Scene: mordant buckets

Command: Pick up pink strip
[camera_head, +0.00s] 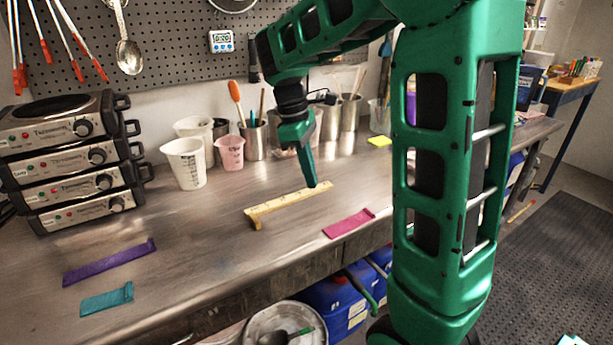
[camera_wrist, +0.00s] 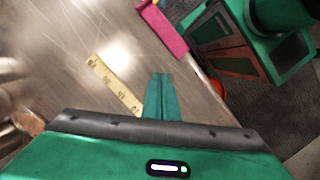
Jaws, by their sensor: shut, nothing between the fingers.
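The pink strip (camera_head: 349,223) lies flat on the metal bench near its front edge, right of the wooden ruler. It also shows at the top of the wrist view (camera_wrist: 163,28), ahead of my fingertips and apart from them. My gripper (camera_head: 312,184) points down over the bench beside the right end of the ruler, behind and left of the pink strip. In the wrist view my gripper's green fingers (camera_wrist: 161,76) are together with nothing between them.
The wooden ruler (camera_head: 287,205) lies next to my fingertips. A purple strip (camera_head: 109,262) and a teal strip (camera_head: 107,299) lie at the left. Beakers (camera_head: 186,163) and tool cups (camera_head: 255,140) stand at the back, stacked hot plates (camera_head: 70,160) at the left. A yellow item (camera_head: 380,141) lies behind.

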